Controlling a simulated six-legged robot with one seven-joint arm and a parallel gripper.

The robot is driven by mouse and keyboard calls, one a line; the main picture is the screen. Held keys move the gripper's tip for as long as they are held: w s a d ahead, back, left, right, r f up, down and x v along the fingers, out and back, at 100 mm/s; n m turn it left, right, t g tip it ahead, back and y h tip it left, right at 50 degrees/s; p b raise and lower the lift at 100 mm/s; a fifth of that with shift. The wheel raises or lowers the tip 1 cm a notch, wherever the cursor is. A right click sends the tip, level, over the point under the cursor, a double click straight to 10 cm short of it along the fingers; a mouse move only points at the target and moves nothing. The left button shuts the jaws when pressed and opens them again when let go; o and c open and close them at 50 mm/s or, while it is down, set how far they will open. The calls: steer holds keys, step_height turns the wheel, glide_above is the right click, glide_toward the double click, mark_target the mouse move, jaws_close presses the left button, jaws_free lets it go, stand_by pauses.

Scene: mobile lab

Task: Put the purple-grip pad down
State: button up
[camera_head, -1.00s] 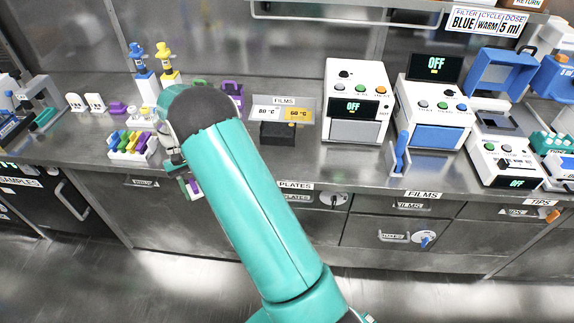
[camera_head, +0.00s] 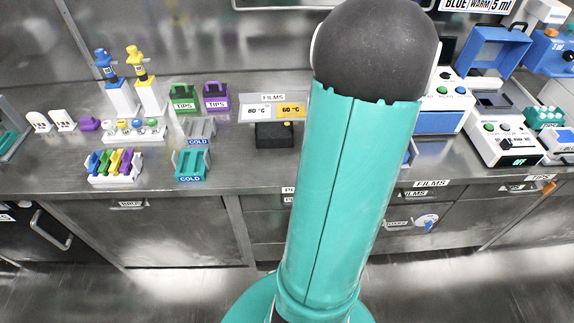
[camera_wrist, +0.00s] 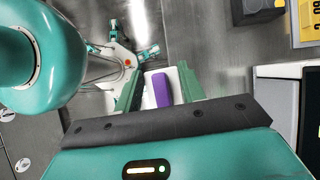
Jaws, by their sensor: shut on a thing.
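The purple-grip pad (camera_wrist: 161,90) is a white pad with a purple grip, seen in the wrist view between the two green fingers of my gripper (camera_wrist: 159,88). My gripper is shut on it. In the head view my gripper and the pad are hidden behind my teal arm. In the wrist view, the steel counter (camera_wrist: 215,45) shows to the right of the pad, and a white device (camera_wrist: 285,85) stands further right. Whether the pad touches any surface cannot be told.
A black block (camera_head: 274,135) stands by the FILMS temperature labels (camera_head: 273,108). Coloured-grip items fill a white rack (camera_head: 113,178) at left; teal and grey COLD racks (camera_head: 191,165) stand beside it. White machines (camera_head: 497,145) crowd the right. Bare counter (camera_head: 245,172) lies in front of the black block.

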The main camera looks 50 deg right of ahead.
steer(key=shift+s+r+m, duration=0.1)
steer(key=shift+m, duration=0.2)
steer(key=w+f, duration=0.3)
steer(key=w, duration=0.1)
steer(key=w+a+f, duration=0.1)
steer(key=w+f, duration=0.2)
steer(key=w, duration=0.1)
steer(key=w+a+f, duration=0.1)
steer(key=w+f, duration=0.2)
steer(key=w, duration=0.1)
steer(key=shift+w+a+f, duration=0.25)
steer(key=shift+w+f, duration=0.05)
steer(key=shift+w, duration=0.1)
steer(key=shift+w+f, duration=0.2)
steer(key=shift+f, duration=1.5)
steer(key=shift+f, duration=0.1)
steer(key=o, duration=1.3)
steer(key=v, duration=1.2)
steer(key=shift+s+a, duration=0.15)
steer(key=shift+a, duration=0.05)
